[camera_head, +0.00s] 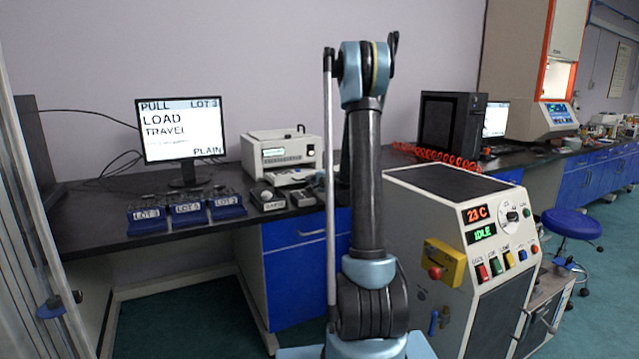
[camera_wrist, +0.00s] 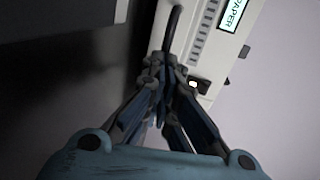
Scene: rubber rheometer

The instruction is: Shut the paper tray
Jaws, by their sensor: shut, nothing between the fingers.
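In the wrist view, my gripper (camera_wrist: 165,72) is shut and empty, its fingertips together in front of a pale machine (camera_wrist: 195,40) with slots and a label reading PAPER (camera_wrist: 233,14). A thin dark curved piece (camera_wrist: 173,25) shows just beyond the fingertips; I cannot tell whether they touch it. In the head view, a white desktop machine (camera_head: 290,148) with a small green display stands on the dark bench, and a pale tray-like part (camera_head: 290,177) shows low at its front. How far the tray is out cannot be told.
Blue lot bins (camera_head: 187,212) and a monitor (camera_head: 181,130) stand left of the white machine. A small dark device (camera_head: 268,198) sits before it on the bench (camera_head: 110,232). A control cabinet (camera_head: 470,225) stands right of my arm. A dark surface fills the wrist view's left.

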